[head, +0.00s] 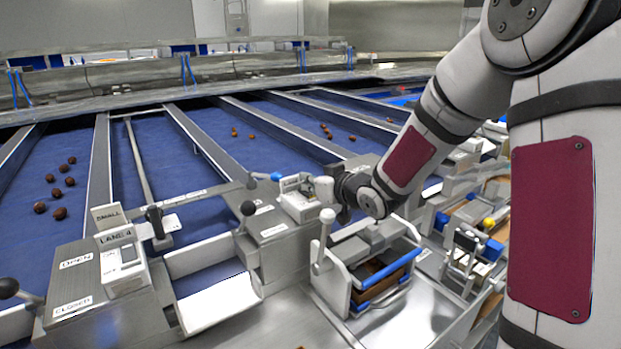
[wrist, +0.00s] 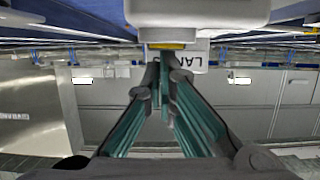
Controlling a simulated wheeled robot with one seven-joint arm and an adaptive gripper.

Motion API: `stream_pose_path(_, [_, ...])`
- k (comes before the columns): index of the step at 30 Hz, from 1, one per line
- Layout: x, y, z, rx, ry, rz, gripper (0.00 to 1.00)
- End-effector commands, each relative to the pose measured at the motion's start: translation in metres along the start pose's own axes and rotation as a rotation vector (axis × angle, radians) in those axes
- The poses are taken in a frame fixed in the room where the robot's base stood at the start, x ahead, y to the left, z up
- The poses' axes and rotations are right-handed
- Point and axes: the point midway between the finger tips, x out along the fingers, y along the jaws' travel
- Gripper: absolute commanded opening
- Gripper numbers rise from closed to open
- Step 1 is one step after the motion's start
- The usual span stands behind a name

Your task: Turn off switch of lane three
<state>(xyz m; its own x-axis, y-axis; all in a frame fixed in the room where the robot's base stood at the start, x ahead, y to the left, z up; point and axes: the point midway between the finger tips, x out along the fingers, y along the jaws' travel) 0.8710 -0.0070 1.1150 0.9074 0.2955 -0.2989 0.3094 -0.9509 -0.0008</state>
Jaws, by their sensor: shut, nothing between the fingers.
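A small light-grey switch box (head: 297,203) with a partly hidden "LANE" sign stands on the middle grey housing in the head view; its lane number cannot be read. My gripper (head: 342,190) is at its right side, with the fingertips close to the box. In the wrist view my gripper (wrist: 163,70) has its fingers drawn together with nothing held. Their tips are just below a pale block with a yellow strip (wrist: 170,46), beside a white sign reading "LAN" (wrist: 190,62). Whether the tips touch it, and the switch's position, cannot be told.
The lane 4 switch box (head: 122,265) stands at left, beside OPEN and CLOSED labels. A black-knobbed lever (head: 248,210) is left of the middle box, and a grey-knobbed lever (head: 326,218) stands in front of it.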

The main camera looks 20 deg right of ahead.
Motion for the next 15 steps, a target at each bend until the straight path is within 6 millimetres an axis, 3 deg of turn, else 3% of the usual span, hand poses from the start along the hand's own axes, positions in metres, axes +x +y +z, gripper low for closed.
stream_pose_path(15, [0.0064, -0.0005, -0.002, -0.001, -0.017, -0.001, 0.0])
